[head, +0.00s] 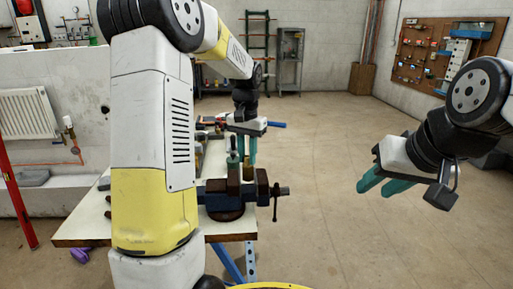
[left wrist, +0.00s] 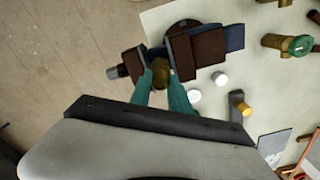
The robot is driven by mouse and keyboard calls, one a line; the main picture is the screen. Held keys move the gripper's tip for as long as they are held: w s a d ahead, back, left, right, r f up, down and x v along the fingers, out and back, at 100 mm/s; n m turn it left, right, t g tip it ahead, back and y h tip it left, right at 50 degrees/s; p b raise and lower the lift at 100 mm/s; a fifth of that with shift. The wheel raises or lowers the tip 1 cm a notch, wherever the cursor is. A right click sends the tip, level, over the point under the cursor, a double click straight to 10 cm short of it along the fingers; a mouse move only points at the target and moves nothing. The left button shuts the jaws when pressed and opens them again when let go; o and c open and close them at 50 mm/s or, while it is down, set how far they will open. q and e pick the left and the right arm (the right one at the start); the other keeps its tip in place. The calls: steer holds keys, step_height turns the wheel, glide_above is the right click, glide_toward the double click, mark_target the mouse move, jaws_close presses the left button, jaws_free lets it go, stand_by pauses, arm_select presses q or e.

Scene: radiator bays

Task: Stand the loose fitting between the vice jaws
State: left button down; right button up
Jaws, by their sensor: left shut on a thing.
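The vice (head: 226,198), blue with dark brown jaws, is fixed at the table's right end. In the left wrist view, the brass fitting (left wrist: 160,74) sits between the vice's two jaws (left wrist: 184,55), with a gap on either side. My left gripper (left wrist: 161,87) is shut on the fitting, its teal fingers reaching down into the vice gap. In the head view my left gripper (head: 249,160) is above the vice, pointing down. The fitting's lower end is hidden, so I cannot tell whether it touches the vice. My right gripper (head: 371,187) is open and empty, off to the right over the floor.
The pale tabletop (left wrist: 220,110) holds a green-capped brass valve (left wrist: 285,44), white round pieces (left wrist: 219,79) and a grey fitting with a brass end (left wrist: 239,103). The vice handle (head: 276,196) sticks out over the floor. The floor to the right is clear.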

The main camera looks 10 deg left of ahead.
arm_select(q)
steer(key=shift+f, duration=1.7)
steer(key=c, duration=1.1)
jaws_free()
steer(key=shift+c, duration=0.2)
